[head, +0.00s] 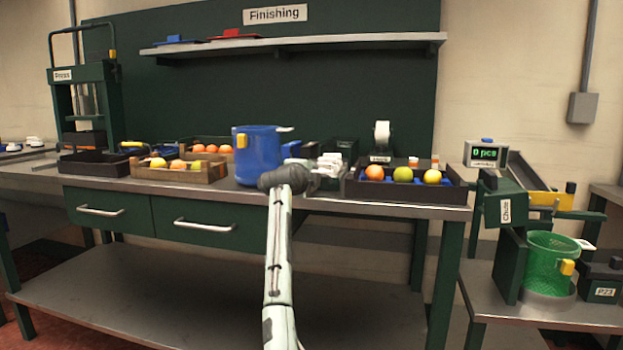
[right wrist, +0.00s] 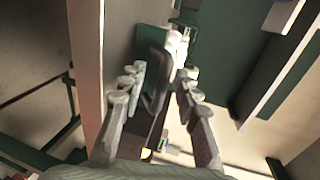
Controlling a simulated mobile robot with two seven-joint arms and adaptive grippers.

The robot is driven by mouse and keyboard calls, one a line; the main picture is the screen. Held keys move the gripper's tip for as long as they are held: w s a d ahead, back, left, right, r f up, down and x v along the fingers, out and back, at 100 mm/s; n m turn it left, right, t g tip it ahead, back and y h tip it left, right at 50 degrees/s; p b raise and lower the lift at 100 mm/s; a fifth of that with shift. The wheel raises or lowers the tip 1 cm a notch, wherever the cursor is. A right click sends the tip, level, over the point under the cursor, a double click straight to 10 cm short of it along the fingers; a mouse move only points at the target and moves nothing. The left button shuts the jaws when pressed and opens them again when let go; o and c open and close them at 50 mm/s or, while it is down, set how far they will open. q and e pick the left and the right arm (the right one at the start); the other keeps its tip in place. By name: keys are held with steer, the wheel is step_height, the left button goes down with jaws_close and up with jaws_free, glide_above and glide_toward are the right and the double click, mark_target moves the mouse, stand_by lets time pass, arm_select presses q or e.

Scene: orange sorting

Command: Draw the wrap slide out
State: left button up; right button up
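A dark bar handle (right wrist: 157,88) on a dark green block (right wrist: 152,38) shows in the right wrist view; it appears to be the wrap slide's handle. My right gripper (right wrist: 164,72) is open, its fingers standing on both sides of the handle with gaps. In the head view my right arm reaches up to the bench, and its dark wrist (head: 288,178) hides the fingers and the handle. Small white packs (head: 330,164) and a dark green box (head: 344,147) stand just beyond it. My left gripper is not in view.
A blue bucket (head: 257,158) stands just left of my wrist. A dark tray (head: 405,191) with three fruits is to the right, with a white roll (head: 382,134) behind it. Fruit crates (head: 180,174) are further left. A shelf (head: 300,43) hangs above.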

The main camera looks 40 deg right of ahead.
steer(key=v, duration=1.2)
stand_by(0.3)
